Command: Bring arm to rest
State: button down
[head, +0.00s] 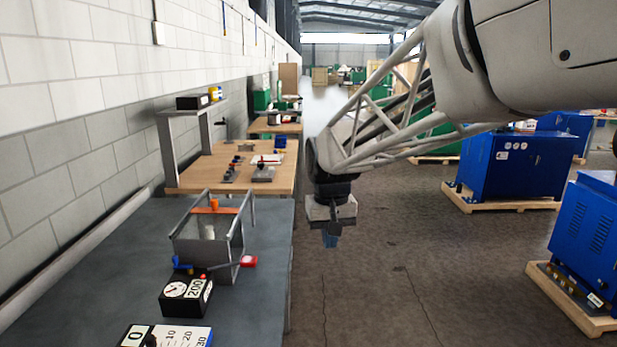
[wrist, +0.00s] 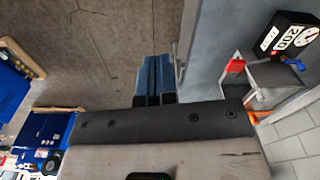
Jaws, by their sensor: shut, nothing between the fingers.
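My gripper (head: 331,240) hangs at the end of my arm over the concrete floor, just right of the grey bench's edge. Its blue fingers are together and hold nothing. In the wrist view the shut fingers (wrist: 153,78) point at bare floor. No object is close to the fingertips.
A grey bench (head: 262,290) on the left carries a metal frame fixture (head: 211,240), a black gauge box (head: 186,293) and a scale block (head: 165,336). A wooden bench (head: 200,170) stands behind. Blue machines (head: 512,165) on pallets stand right. The floor between is clear.

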jog(key=s+d+f, duration=0.1)
jog(key=s+d, duration=0.3)
jog(key=s, duration=0.5)
jog(key=s+d+f+m+t, duration=0.1)
jog(key=s+d, duration=0.4)
jog(key=s, duration=0.4)
jog(key=s+d+f+m+t, duration=0.1)
jog(key=s+d+f, duration=0.1)
jog(key=s+d, duration=0.3)
jog(key=s, duration=0.4)
jog(key=shift+s, duration=0.35)
jog(key=shift+f, duration=0.1)
dwell(4.8)
